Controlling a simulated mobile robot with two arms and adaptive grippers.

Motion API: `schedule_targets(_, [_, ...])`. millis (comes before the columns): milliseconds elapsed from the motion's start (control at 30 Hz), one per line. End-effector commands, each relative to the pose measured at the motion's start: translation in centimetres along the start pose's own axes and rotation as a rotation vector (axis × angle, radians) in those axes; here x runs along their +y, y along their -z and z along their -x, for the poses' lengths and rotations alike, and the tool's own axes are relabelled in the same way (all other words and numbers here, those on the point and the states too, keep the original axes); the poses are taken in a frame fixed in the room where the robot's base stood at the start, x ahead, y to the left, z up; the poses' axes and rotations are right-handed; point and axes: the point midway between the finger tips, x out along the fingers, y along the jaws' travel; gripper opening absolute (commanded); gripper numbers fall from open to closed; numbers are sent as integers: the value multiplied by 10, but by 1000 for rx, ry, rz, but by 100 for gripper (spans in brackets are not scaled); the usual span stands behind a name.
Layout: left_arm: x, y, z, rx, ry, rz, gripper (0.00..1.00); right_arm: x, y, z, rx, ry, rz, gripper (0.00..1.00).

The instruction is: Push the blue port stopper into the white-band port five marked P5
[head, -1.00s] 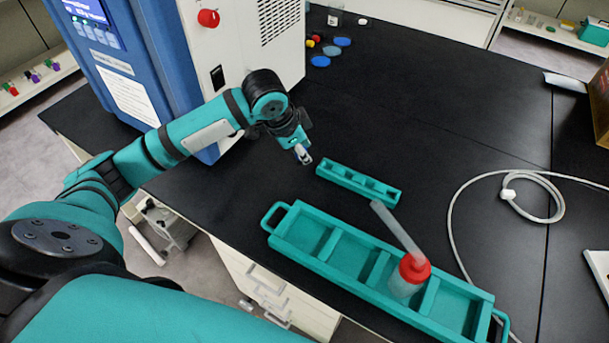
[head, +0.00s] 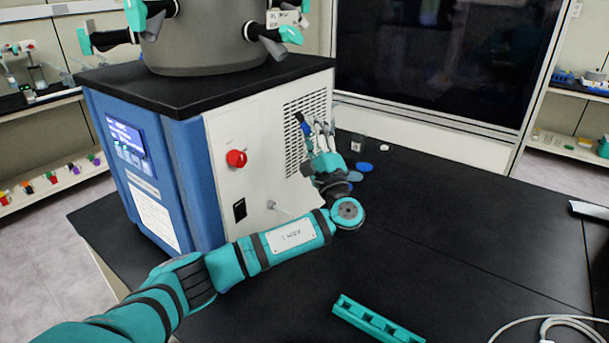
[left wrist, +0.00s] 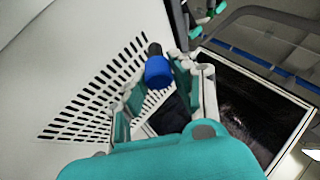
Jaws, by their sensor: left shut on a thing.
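My left gripper (head: 315,129) points upward beside the vented side of the freeze dryer. It is shut on the blue stopper (left wrist: 158,71), which has a dark end pointing up and away in the left wrist view. The stopper also shows as a small blue piece in the head view (head: 305,126). The dryer's grey drum (head: 215,40) carries several dark ports with teal ends, such as the right front one (head: 272,47). A white label (head: 283,18) is on the drum, too small to read surely. I cannot tell which port is P5. The stopper is below and apart from the ports. My right gripper is not in view.
The dryer's black top (head: 200,88) overhangs near my gripper. Blue discs (head: 362,167) and a small clear container (head: 357,143) lie behind it on the black bench (head: 460,215). A teal rack (head: 375,322) is at the front. The bench's middle is clear.

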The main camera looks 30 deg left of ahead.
Motion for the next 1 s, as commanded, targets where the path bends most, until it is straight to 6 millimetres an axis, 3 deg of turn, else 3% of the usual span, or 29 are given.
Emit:
schedule_targets(33, [-22, -3, -3, -34, 24, -26, 4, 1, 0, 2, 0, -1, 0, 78])
schedule_targets(100, [-42, -7, -4, -71, 44, -63, 4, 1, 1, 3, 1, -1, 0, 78])
schedule_targets(300, [-72, -14, -4, -129, 65, -122, 4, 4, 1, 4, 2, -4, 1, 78])
schedule_targets(567, [-78, -18, -8, -139, 68, -132, 4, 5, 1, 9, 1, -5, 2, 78])
schedule_targets(1000, [-84, -34, -35, -138, 68, -132, 4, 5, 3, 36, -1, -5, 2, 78])
